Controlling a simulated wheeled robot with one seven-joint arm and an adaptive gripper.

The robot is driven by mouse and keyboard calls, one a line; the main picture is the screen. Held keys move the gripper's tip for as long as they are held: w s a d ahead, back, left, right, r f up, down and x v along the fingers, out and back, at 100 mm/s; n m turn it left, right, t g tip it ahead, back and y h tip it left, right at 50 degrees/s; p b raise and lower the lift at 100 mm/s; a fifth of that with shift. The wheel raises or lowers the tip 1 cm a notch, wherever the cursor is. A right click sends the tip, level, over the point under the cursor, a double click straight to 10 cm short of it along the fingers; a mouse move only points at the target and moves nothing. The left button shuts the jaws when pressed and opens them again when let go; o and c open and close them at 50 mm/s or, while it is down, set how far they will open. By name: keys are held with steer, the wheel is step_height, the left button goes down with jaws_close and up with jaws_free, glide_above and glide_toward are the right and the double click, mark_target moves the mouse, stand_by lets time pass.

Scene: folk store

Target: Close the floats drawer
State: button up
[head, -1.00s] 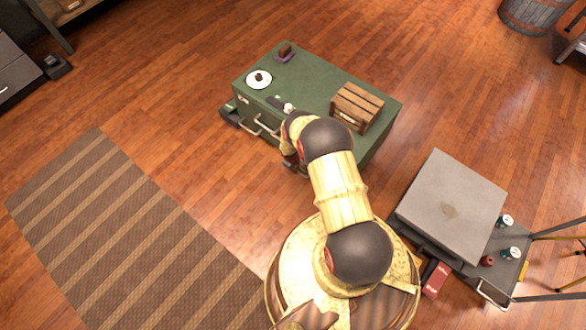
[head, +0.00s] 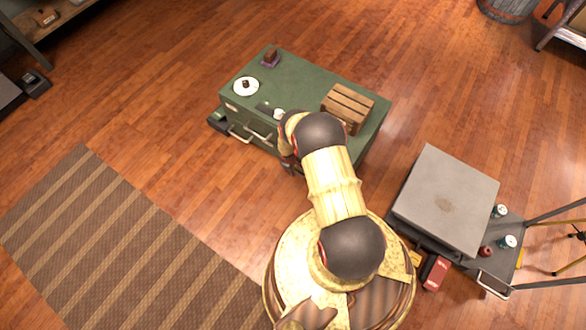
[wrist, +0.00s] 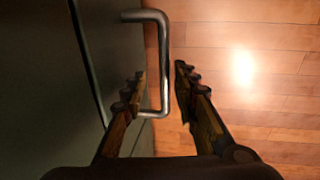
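A green cabinet (head: 300,78) stands ahead of my base in the head view, with metal handles (head: 262,141) on its near front. No label tells which drawer is the floats drawer, and my arm covers part of that front. In the wrist view a bent metal handle (wrist: 165,62) sticks out from a dark green front (wrist: 45,85). My gripper (wrist: 160,74) is open, one finger on each side of the handle's bar. The right finger looks apart from it; contact on the left is unclear. The gripper's fingertips are hidden in the head view.
On the cabinet are a wooden crate (head: 348,104), a white disc (head: 246,86) and small items. A grey box (head: 447,195) on a dark cart stands to the right. A striped rug (head: 110,240) lies at left. Wooden floor between rug and cabinet is clear.

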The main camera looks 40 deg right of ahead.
steer(key=shift+a, duration=0.1)
step_height(320, 180, up, 12)
steer(key=a, duration=0.2)
steer(key=shift+s+f, duration=0.15)
steer(key=shift+s, duration=0.25)
stand_by(0.7)
